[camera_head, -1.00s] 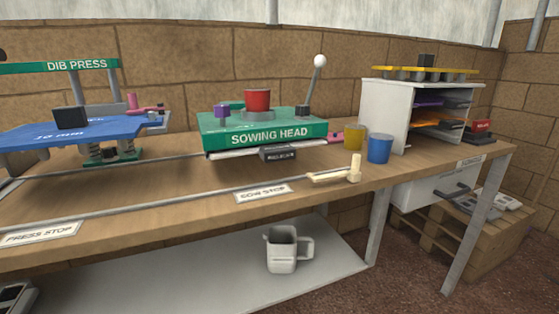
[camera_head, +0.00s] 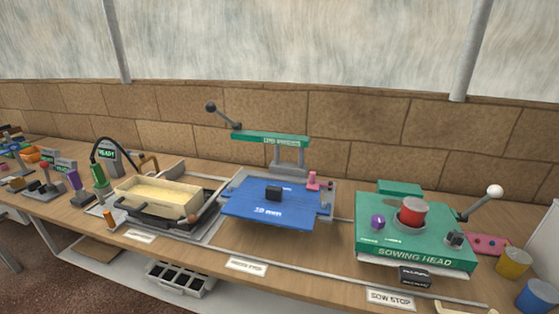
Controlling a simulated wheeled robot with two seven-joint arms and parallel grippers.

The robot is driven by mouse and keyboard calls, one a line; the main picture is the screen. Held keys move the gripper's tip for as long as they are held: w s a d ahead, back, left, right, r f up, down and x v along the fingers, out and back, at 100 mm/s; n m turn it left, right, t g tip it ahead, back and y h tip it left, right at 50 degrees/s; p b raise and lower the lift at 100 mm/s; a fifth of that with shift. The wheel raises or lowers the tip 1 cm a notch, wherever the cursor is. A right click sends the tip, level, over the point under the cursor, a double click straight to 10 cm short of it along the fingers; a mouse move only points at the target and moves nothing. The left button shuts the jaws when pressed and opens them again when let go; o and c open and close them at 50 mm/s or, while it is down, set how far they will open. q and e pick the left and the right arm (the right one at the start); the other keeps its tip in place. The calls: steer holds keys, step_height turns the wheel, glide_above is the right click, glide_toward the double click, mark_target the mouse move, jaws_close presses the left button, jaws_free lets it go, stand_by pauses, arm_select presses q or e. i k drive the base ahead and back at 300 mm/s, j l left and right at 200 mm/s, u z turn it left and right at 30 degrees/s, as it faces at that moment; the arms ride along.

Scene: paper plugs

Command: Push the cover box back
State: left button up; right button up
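Neither of my grippers is in view, and nothing touches the box.
Right of the box are the dib press with its blue plate (camera_head: 265,210) and the green sowing head (camera_head: 415,245) with a red cup. A green-topped bottle (camera_head: 99,178) stands close on its left. A dark-celled tray (camera_head: 180,279) lies below the bench.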

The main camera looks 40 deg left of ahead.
mark_target(155, 201)
steer(key=u, duration=2.2)
